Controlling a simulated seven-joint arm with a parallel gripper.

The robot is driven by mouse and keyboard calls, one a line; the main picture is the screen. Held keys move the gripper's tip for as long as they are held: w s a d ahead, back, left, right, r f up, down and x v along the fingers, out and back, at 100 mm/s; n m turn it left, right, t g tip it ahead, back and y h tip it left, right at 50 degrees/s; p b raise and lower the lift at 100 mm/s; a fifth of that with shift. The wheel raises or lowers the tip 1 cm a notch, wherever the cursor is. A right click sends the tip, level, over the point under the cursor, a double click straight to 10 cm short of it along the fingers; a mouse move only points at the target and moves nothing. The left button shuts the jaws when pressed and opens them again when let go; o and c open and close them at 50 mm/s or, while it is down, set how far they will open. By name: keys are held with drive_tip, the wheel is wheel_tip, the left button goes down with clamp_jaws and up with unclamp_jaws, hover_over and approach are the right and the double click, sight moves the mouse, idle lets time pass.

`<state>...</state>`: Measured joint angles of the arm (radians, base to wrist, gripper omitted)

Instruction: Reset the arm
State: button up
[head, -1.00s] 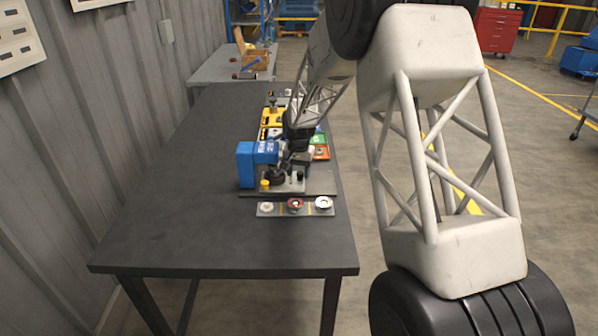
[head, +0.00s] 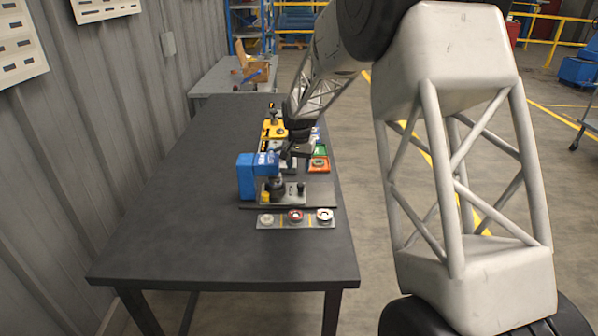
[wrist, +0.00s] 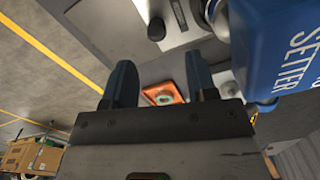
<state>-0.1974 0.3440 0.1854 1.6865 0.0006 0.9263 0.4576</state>
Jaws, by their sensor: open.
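My gripper (head: 290,158) is above the right side of the dark table, beside the blue setter machine (head: 247,176). In the wrist view its two blue-tipped fingers (wrist: 160,82) are spread apart with nothing between them that they hold. An orange tray (wrist: 163,94) with a round ring shows beyond the fingers, lower down. The blue setter (wrist: 275,45) with white lettering fills the right of the wrist view, close to the right finger. Whether they touch, I cannot tell.
The dark table (head: 185,220) is bare on its left. A strip with several round parts (head: 296,222) lies at the front right. Yellow (head: 270,130), green and orange (head: 319,165) trays stand behind the setter. A second table (head: 215,82) is at the back.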

drive_tip(key=shift+r, duration=0.15)
drive_tip(key=shift+s+d+r, duration=0.2)
drive_tip(key=shift+s+r, duration=0.05)
drive_tip(key=shift+r, duration=0.05)
drive_tip(key=s+d+r, duration=0.3)
drive_tip(key=s+r, duration=0.2)
drive_tip(key=s, duration=0.3)
drive_tip(key=s+d+r+n+t, duration=0.1)
drive_tip(key=s+d+r, duration=0.35)
drive_tip(key=s, duration=0.35)
drive_tip(key=s+d+r, duration=0.3)
drive_tip(key=s+r, duration=0.2)
drive_tip(key=s, duration=0.3)
drive_tip(key=s+d+n, duration=0.1)
drive_tip(key=s+d, duration=0.2)
drive_tip(key=s, duration=1.2)
drive_tip(key=s+d+f+t, duration=0.1)
drive_tip(key=s+d, duration=0.2)
drive_tip(key=s, duration=1.1)
drive_tip(key=shift+s+d+n+t, duration=0.15)
drive_tip(key=shift+s+n+t, duration=0.15)
drive_tip(key=shift+s+n, duration=0.1)
